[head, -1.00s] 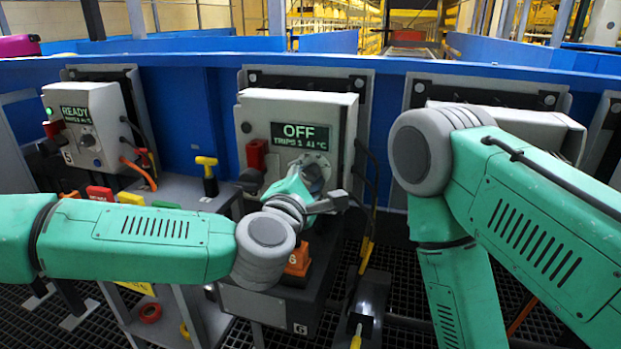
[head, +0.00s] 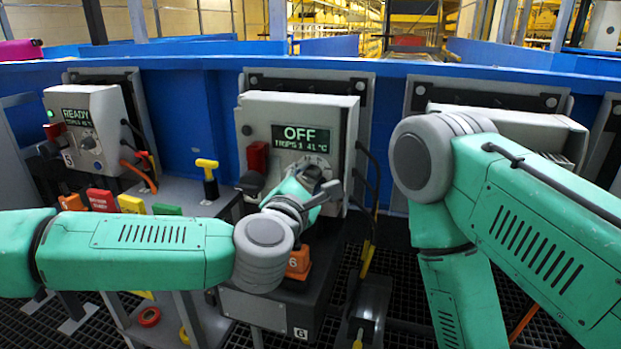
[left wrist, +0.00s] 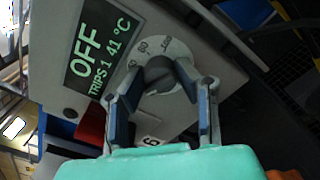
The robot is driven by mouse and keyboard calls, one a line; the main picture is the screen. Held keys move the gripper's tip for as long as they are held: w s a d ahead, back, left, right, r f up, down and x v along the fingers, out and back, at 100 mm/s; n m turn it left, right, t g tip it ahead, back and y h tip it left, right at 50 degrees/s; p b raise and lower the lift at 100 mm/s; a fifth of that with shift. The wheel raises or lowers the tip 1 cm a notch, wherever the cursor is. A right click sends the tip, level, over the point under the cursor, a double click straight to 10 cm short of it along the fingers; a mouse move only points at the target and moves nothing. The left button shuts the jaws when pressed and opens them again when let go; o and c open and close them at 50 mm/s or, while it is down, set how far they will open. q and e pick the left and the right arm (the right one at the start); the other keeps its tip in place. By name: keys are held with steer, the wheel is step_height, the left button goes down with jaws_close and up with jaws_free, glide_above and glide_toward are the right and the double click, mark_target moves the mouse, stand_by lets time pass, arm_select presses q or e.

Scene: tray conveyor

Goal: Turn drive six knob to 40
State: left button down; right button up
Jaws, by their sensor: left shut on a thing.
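The drive six box (head: 345,104) is grey, with a dark display (head: 300,138) reading OFF, TRIPS 1, 41 °C. Its dark round knob (left wrist: 160,75) sits on a pale dial with printed numbers; 80 and 100 can be made out in the left wrist view. My left gripper (left wrist: 156,80) is shut on the knob, one finger on each side. In the head view the left gripper (head: 320,188) covers much of the dial. I cannot tell the knob's pointer setting. My right gripper is out of view.
A red switch (head: 257,156) is on the box's left side. The drive five box (head: 92,125), reading READY, is at the left. Cables (head: 370,185) hang at the box's right.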

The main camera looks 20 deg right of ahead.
arm_select(q)
steer(key=c, duration=1.2)
jaws_free()
steer(key=shift+w+a+f, duration=0.15)
steer(key=shift+w+f, duration=0.1)
steer(key=shift+f, duration=0.05)
steer(key=shift+w, duration=0.1)
steer(key=shift+s+r, duration=0.15)
steer(key=shift+s, duration=0.1)
steer(key=v, duration=1.1)
steer(key=shift+s, duration=0.25)
steer(key=shift+a, duration=0.15)
steer(key=s+f+m+g+p, duration=0.3)
steer(key=s+f+m+g, duration=0.3)
steer(key=f, duration=0.5)
steer(key=s+a+f+m+g+y+p, duration=0.35)
steer(key=s+a+f+m, duration=0.45)
steer(key=s+a+f, duration=0.3)
steer(key=s+a+f+m+g+y+p, duration=0.1)
steer(key=s+a+m+y, duration=0.1)
steer(key=a, duration=0.7)
steer(key=s+a+f+m+g+y+p, duration=0.2)
steer(key=s+a, duration=0.2)
steer(key=a, duration=0.5)
steer(key=s+a+f+m+g+y+p, duration=0.1)
steer(key=s+a+m+g+y, duration=0.1)
steer(key=a, duration=0.7)
steer(key=shift+s+f+m+p, duration=0.35)
steer(key=shift+s+m, duration=0.15)
steer(key=shift+s, duration=0.55)
